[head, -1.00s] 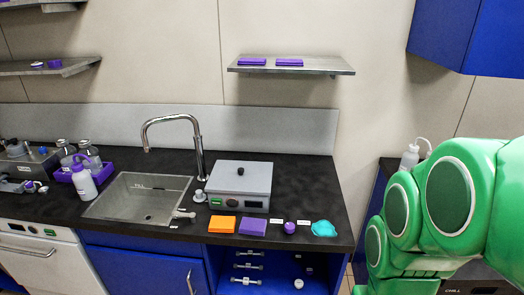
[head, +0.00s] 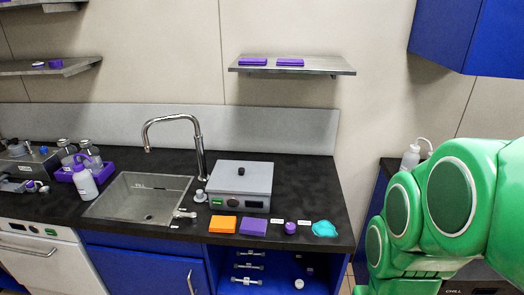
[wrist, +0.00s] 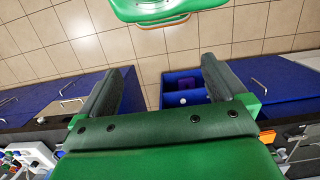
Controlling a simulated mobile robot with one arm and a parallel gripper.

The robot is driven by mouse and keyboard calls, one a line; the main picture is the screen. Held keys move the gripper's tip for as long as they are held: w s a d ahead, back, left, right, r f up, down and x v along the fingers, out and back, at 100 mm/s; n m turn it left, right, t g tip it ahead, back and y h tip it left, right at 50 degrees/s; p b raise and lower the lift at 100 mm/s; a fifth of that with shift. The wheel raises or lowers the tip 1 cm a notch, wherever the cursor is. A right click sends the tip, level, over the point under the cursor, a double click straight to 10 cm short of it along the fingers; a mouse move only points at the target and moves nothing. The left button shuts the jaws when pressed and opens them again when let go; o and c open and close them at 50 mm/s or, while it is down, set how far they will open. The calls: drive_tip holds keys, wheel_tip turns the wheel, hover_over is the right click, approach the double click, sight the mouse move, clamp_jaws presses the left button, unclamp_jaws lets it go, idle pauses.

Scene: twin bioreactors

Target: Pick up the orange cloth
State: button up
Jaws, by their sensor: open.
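An orange block-like piece (head: 223,224), which looks like the folded orange cloth, lies on the black counter near its front edge. It sits right of the sink and left of a purple folded piece (head: 252,227). My gripper (wrist: 165,85) shows in the wrist view with its two dark fingers wide apart and nothing between them. It is away from the cloth, above tiled floor and blue cabinets. In the head view my green arm fills the right side and the gripper is not seen.
A sink (head: 140,199) with a tall faucet (head: 172,130) is left of the cloth. A grey box-shaped device (head: 239,184) stands behind it. A purple round item (head: 290,228) and a teal crumpled item (head: 324,229) lie to the right. An open blue cabinet (head: 265,272) is below.

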drive_tip(key=n+t+y, duration=0.2)
drive_tip(key=n+y, duration=0.2)
drive_tip(key=n, duration=1.5)
hover_over(223, 221)
drive_tip(key=d, duration=0.5)
wheel_tip(223, 221, down, 10)
drive_tip(key=f, duration=0.1)
drive_tip(key=shift+y, duration=0.3)
drive_tip(key=shift+x, duration=5.5)
drive_tip(key=shift+s, duration=0.2)
drive_tip(key=shift+c, duration=0.2)
drive_tip(key=c, duration=1.1)
